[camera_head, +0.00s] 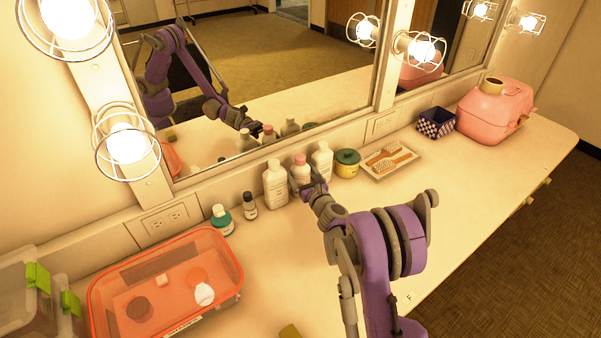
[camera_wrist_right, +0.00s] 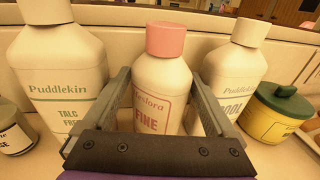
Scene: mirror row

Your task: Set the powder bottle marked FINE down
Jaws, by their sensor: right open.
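The powder bottle marked FINE (camera_wrist_right: 162,88) is white with a pink cap and stands upright on the counter, in the middle of a row of white bottles. It also shows in the head view (camera_head: 301,170), partly hidden by my gripper. My right gripper (camera_head: 308,188) is open, with one finger on each side of the bottle. In the right wrist view the fingers (camera_wrist_right: 158,82) flank it, and a gap shows beside each. The lower part of the bottle is hidden behind the gripper's palm. My left gripper is not in view.
A bottle marked TALC FREE (camera_wrist_right: 65,75) stands close left, another white bottle (camera_wrist_right: 235,70) close right. A yellow jar with a green lid (camera_head: 347,163) and a tray with brushes (camera_head: 411,158) are further right. The mirror (camera_head: 270,70) rises behind. Counter in front is clear.

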